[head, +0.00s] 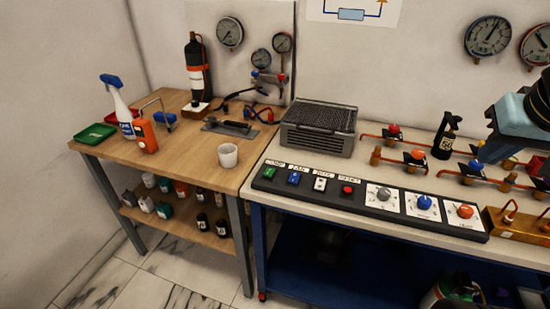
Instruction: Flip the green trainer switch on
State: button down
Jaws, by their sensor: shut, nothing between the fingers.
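The green switch (268,173) is the leftmost of the small switches on the long black trainer panel (370,210), at the front of the right bench. It has a small white handwritten label behind it. Whether it is tipped on or off is too small to tell. My gripper (488,146) is at the right edge, light blue and black, with dark fingers toward the lower left. The fingers look shut and empty. It is above the right part of the bench, well to the right of the green switch and apart from it.
A blue switch (294,178), a white switch (319,184) and a red button (347,190) follow along the panel, then three knobs. A grey vented box (319,128) stands behind the switches. Copper pipes and valves (415,155) fill the back right. A white cup (228,155) stands on the wooden bench.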

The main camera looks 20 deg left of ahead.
aim_at(269, 173)
jog(key=u, duration=0.05)
jog(key=k, duration=0.95)
jog(key=u, duration=0.5)
jog(key=i, duration=1)
jog(key=z, duration=0.05)
